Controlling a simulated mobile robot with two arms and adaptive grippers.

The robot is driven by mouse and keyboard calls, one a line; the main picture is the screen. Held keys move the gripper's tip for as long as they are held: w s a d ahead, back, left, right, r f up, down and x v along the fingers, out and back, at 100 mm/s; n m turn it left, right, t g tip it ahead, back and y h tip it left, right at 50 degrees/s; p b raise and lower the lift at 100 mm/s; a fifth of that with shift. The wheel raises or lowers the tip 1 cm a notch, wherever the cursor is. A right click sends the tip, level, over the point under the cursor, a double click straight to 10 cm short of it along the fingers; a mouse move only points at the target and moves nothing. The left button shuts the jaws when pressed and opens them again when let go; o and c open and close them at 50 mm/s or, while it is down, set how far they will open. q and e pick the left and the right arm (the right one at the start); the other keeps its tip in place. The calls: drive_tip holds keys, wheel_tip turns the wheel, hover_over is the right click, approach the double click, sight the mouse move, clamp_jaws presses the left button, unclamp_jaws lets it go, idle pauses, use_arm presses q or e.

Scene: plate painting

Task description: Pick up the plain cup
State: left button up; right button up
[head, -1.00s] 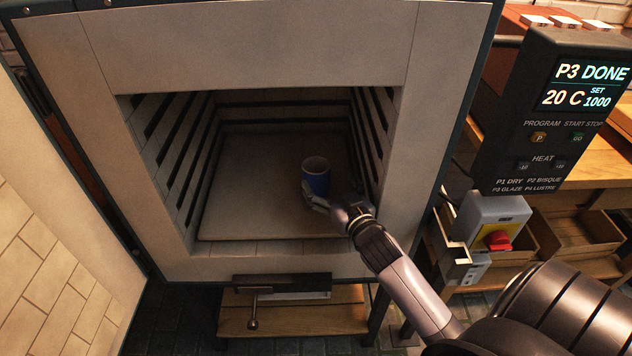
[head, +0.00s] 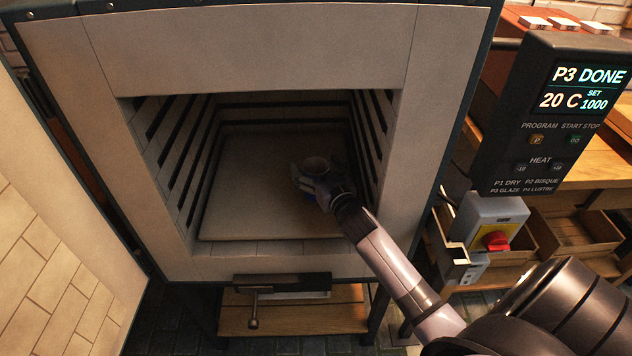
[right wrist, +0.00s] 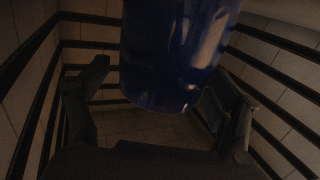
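A blue cup (head: 317,164) with a pale rim stands upright on the floor of the open kiln. My right gripper (head: 315,179) is inside the kiln, with its fingers around the cup and hiding much of its body. In the right wrist view, the blue cup (right wrist: 177,50) shows large, with a glossy wall, between the two spread fingers of my right gripper (right wrist: 160,80). A gap shows between the cup and the left finger; the right finger is close to the cup, and contact is hard to tell. My left gripper is not in view.
The kiln (head: 250,45) has a framed opening around my right arm, with grooved side walls. Its door (head: 60,240) is open at the left. The control panel (head: 560,110) reads P3 DONE and 20 C. The kiln floor (head: 235,205) left of the cup is clear.

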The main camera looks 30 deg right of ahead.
drive_tip(key=c, duration=1.9)
